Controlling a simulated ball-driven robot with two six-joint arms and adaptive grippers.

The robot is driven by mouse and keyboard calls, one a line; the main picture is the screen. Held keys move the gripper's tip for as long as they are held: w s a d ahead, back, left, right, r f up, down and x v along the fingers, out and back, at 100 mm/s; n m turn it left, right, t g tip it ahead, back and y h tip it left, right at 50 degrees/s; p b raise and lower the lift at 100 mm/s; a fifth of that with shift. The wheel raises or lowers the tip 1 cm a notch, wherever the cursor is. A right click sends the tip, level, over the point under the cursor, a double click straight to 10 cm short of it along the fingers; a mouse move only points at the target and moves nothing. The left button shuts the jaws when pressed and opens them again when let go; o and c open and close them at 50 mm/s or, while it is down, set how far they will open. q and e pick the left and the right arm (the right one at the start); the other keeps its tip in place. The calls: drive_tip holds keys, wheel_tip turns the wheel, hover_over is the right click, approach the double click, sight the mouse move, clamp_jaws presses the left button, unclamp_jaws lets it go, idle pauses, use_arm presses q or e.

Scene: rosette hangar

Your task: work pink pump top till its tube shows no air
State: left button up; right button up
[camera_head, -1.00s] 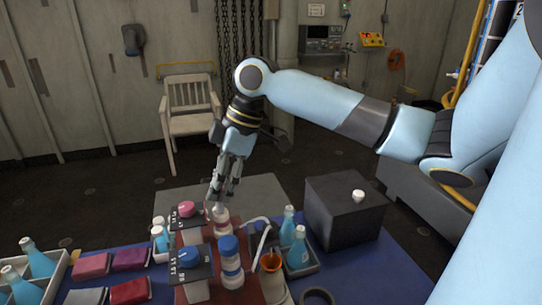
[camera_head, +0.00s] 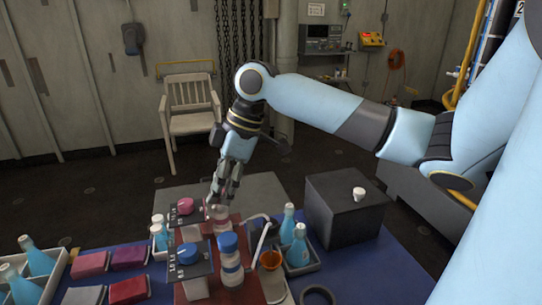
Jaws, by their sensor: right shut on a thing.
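The pink pump top (camera_head: 219,212) is on the far bottle on the red mat (camera_head: 197,290), mostly hidden by my right gripper (camera_head: 213,200). That gripper comes down from above, with its fingers shut on the top. A pale curved tube (camera_head: 264,232) rises to the right of the bottles; whether it holds air is too small to tell. In front stands a banded bottle with a blue top (camera_head: 228,242). My left gripper is not in view.
Dark panels with a pink knob (camera_head: 185,205) and a blue knob (camera_head: 188,254) stand left of the bottles. Red packets (camera_head: 130,257) lie left.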

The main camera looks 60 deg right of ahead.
drive_tip(key=shift+f, duration=0.25)
drive_tip(key=shift+r, duration=0.2)
drive_tip(key=shift+r+p, duration=0.35)
drive_tip(key=shift+p, duration=0.05)
drive_tip(key=shift+r+p, duration=0.5)
drive_tip(key=shift+p, duration=0.1)
drive_tip(key=shift+f+b, duration=0.6)
drive_tip(key=shift+f, duration=0.45)
idle(0.3)
drive_tip(key=o, duration=0.8)
drive_tip(key=shift+o, duration=0.2)
